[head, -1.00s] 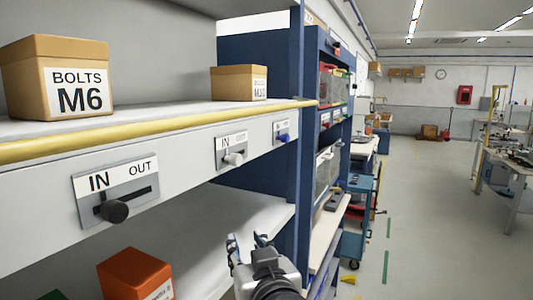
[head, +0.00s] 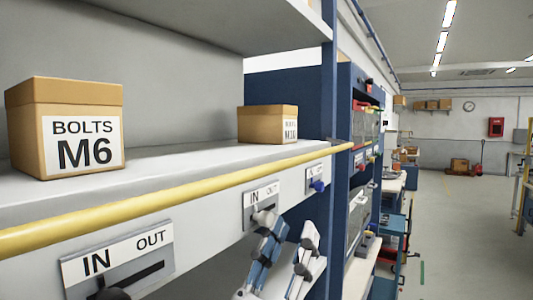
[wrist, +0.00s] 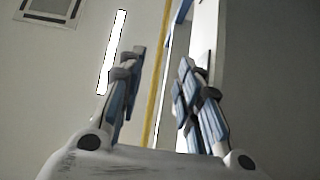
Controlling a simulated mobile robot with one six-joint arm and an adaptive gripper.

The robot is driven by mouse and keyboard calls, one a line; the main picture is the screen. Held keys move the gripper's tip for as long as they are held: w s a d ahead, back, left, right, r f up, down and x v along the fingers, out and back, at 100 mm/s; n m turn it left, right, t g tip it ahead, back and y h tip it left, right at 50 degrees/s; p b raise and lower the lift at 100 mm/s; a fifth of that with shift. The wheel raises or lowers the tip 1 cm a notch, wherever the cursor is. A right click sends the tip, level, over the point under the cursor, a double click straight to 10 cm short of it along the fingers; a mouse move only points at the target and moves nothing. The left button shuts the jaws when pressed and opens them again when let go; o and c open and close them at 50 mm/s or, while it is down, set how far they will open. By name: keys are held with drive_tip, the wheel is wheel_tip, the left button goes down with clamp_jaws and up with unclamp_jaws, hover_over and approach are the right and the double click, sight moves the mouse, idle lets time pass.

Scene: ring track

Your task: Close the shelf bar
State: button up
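The yellow bar (head: 180,198) runs along the shelf's front edge in the head view. Below it is a slider plate marked IN and OUT (head: 118,262), its black knob (head: 110,293) at the IN side. A second IN/OUT plate (head: 258,198) is partly hidden by my gripper, and its knob is hard to make out. A third plate has a blue knob (head: 318,185). My gripper (head: 289,222) is open and empty, pointing up below the bar. In the wrist view, the yellow bar (wrist: 158,70) shows between my open fingertips (wrist: 162,60), seemingly beyond them.
A BOLTS M6 box (head: 65,130) and a smaller cardboard box (head: 268,124) stand on the shelf. A blue upright (head: 331,110) and a blue cart (head: 388,240) are to the right. The floor (head: 450,230) at the right is largely clear.

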sight(322, 154)
drive_tip(key=shift+y, duration=0.3)
drive_tip(key=p+x, duration=0.2)
drive_tip(key=x, duration=0.3)
drive_tip(key=p+x, duration=0.1)
drive_tip(key=x, duration=0.5)
drive_tip(key=p+x, duration=0.2)
drive_tip(key=x, duration=0.4)
drive_tip(key=shift+w+d+f+p, duration=0.2)
drive_tip(key=shift+w+p, duration=0.15)
drive_tip(key=shift+w, duration=0.15)
clamp_jaws()
